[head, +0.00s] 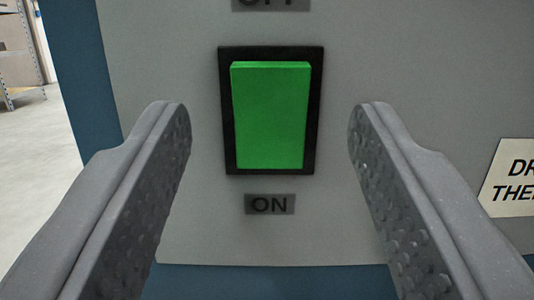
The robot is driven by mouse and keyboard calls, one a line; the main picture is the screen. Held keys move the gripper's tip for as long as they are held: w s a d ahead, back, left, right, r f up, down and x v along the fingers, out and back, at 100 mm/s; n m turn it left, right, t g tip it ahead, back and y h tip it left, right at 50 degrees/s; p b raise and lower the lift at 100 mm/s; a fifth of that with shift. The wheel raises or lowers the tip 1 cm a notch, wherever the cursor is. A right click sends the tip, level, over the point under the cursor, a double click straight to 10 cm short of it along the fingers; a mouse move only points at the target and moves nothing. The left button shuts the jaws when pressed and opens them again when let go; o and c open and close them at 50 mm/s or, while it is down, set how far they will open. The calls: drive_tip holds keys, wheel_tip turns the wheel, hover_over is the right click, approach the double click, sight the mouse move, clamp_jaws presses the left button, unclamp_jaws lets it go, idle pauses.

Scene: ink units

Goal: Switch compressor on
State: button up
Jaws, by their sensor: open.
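A green rocker switch (270,118) in a black frame (228,120) is set in a grey panel (420,60), in the middle of the head view. Its top edge stands out and shows as a lighter green strip, so the rocker tilts inward toward its lower end. An "ON" label (270,204) is below the switch. A partly cut-off "OFF" label (270,4) is above it. My gripper (268,118) is open and empty. Its fingers are to the left and right of the switch in the picture, and no contact with it shows.
A blue border (80,90) runs along the panel's left side and below it. A cream sign (512,185) with cut-off black lettering is at the right edge. Shelving (22,60) and a pale floor (35,160) show at the far left.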

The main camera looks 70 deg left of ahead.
drive_tip(key=p+v, duration=0.2)
drive_tip(key=v, duration=1)
drive_tip(key=shift+w, duration=0.15)
